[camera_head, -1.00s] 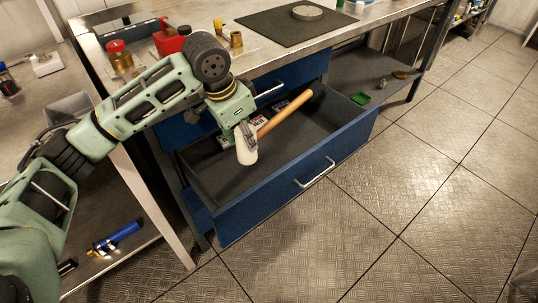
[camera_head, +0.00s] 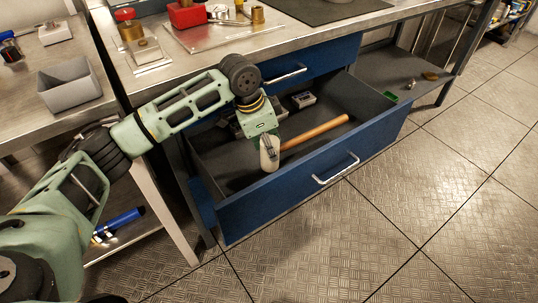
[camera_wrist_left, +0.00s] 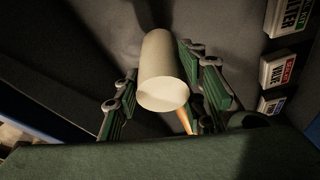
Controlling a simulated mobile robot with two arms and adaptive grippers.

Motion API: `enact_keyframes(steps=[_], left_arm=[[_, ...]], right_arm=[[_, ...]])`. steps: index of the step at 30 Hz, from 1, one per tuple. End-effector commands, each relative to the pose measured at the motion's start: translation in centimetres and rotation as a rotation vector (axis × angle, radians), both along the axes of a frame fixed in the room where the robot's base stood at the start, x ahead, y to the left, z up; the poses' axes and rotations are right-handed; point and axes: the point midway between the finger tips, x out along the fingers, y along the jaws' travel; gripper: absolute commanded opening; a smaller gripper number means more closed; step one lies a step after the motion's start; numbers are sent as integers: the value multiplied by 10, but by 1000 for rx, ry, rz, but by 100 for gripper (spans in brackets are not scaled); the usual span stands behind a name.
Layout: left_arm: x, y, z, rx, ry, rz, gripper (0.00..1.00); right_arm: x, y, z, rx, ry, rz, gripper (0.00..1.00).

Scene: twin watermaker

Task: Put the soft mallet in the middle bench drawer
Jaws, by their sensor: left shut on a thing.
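The soft mallet has a pale cylindrical head (camera_wrist_left: 163,75) and an orange-brown wooden handle (camera_head: 315,132). My left gripper (camera_head: 268,150) is shut on the mallet, down inside the open blue bench drawer (camera_head: 290,196). In the left wrist view the green fingers (camera_wrist_left: 160,95) stand on both sides of the head. The handle slants toward the drawer's right end, below the rim level as seen from the head. I cannot tell whether the mallet touches the drawer floor. My right gripper is out of view.
Small labelled boxes (camera_wrist_left: 280,73) lie in the drawer beside the mallet. A closed blue drawer front (camera_head: 320,62) is above it under the bench top. A grey bin (camera_head: 72,86) stands on the left table.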

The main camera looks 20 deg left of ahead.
Motion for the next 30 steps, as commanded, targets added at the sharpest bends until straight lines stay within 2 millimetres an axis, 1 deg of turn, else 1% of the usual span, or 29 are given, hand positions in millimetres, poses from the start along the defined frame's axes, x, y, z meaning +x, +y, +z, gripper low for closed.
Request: enact_keyframes(steps=[1,3,7,12,17,21,22,28,30], left_arm=[[0,0,-8,-1,-1,0,0],[0,0,-18,0,-1,0,0],[1,0,-30,-1,-3,1,0],[1,0,-33,-1,-4,1,0],[1,0,-33,-1,-3,0,0],[0,0,-34,-1,-2,0,0],[-1,1,-37,2,3,0,39],[-1,0,-37,2,3,0,56],[-1,1,-37,2,3,0,57]], right_arm=[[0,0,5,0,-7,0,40],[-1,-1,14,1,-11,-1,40],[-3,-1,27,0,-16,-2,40],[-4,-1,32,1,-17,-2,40],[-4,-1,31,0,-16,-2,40],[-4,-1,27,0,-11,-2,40],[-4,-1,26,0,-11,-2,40],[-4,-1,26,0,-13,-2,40],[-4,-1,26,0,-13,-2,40]])
